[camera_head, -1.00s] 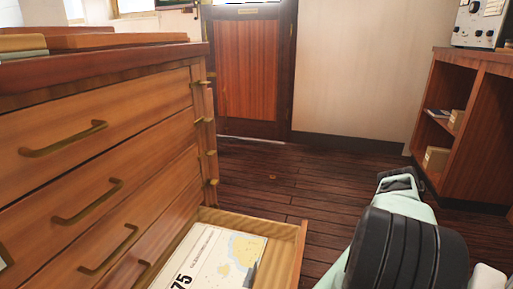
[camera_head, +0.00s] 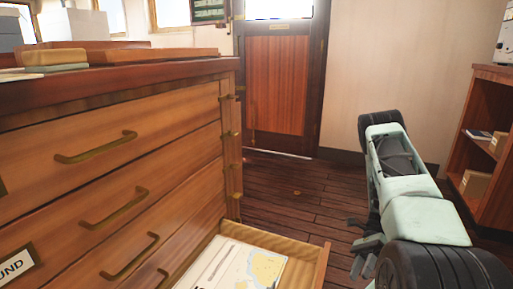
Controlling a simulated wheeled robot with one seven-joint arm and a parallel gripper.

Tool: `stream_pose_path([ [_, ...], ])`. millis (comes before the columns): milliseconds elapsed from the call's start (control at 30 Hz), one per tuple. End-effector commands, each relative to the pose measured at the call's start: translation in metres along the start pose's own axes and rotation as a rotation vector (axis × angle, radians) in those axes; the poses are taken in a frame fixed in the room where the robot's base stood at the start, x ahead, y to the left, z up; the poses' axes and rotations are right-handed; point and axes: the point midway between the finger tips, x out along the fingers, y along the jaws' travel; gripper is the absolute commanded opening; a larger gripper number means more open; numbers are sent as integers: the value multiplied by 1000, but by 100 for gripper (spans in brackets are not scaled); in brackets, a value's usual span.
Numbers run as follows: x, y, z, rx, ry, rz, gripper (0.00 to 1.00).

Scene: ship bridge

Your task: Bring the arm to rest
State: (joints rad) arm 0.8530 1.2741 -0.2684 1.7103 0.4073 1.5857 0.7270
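My arm, pale green with black joints, is folded in the right half of the head view. My gripper (camera_head: 357,246) shows partly at the arm's lower left side, as small grey-green parts over the floor beside the open drawer. I cannot tell whether its fingers are open or shut. I see nothing held in it, but the arm covers part of it.
A wooden chart cabinet (camera_head: 120,130) with brass handles fills the left. Its lower drawer (camera_head: 305,262) is pulled out, with a chart (camera_head: 240,268) inside. A shelf unit (camera_head: 490,135) stands at right. A door (camera_head: 278,90) is behind; dark plank floor (camera_head: 290,205) lies clear between.

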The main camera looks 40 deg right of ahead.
Motion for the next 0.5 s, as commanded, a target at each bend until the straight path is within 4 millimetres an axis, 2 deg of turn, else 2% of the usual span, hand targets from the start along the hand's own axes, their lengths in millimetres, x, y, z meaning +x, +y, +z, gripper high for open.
stream_pose_path([
  [33, 3, -3, 34, -93, 91, 5, 32],
  [200, 36, -5, 127, -417, 374, 53, 32],
  [267, 53, -2, 156, -538, 472, 82, 32],
  [400, 103, 15, 215, -833, 693, 170, 32],
  [500, 142, 33, 248, -1055, 846, 250, 32],
])
